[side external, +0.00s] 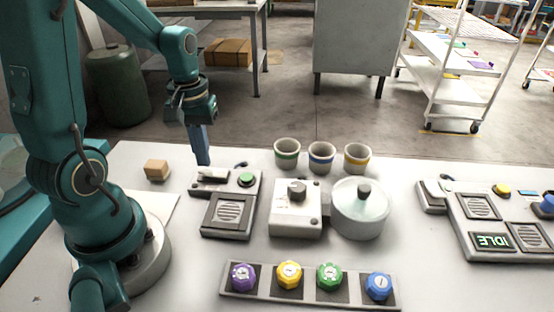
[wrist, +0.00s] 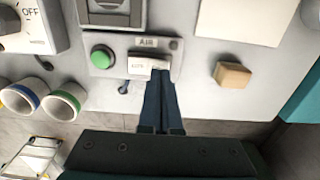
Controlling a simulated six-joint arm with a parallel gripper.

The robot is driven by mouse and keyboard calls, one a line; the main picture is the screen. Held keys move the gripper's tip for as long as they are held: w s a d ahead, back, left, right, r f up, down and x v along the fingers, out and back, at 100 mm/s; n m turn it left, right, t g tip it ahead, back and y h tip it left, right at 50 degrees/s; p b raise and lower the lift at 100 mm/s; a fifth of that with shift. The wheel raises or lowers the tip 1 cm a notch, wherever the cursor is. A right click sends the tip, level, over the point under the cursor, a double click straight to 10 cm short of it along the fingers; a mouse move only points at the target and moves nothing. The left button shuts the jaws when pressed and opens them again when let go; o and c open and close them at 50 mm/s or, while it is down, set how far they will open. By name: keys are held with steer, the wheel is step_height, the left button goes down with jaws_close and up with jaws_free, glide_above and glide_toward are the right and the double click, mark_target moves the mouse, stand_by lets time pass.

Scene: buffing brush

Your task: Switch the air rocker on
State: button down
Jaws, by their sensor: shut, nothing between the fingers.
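The air rocker (wrist: 148,64) is a pale switch below the AIR label (wrist: 147,43) in the wrist view. It also shows in the side view (side external: 212,174) on the grey air panel (side external: 228,225). Its markings are too small to read, and I cannot tell which way it is tipped. My gripper (side external: 204,162) points down with its fingers together and empty. In the wrist view my fingertips (wrist: 161,73) overlap the rocker's right end. I cannot tell whether they touch it.
A green button (side external: 247,180) sits beside the rocker. A wooden block (side external: 156,170) lies left of the panel. Several cups (side external: 287,155) stand behind, with a knob box (side external: 296,220) and lidded pot (side external: 359,215) to the right. A knob strip (side external: 310,292) lies in front.

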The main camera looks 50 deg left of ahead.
mark_target(206, 169)
steer(key=shift+f, duration=0.7)
stand_by(0.3)
steer(key=shift+r, duration=3.5)
steer(key=s+d+r+m+t, duration=0.2)
steer(key=d+m, duration=0.2)
steer(key=d, duration=0.2)
steer(key=s+d+r+m+t, duration=0.2)
steer(key=d+r+m+t, duration=0.1)
steer(key=d+m, duration=0.2)
steer(key=shift+d+t, duration=0.3)
steer(key=shift+d, duration=0.05)
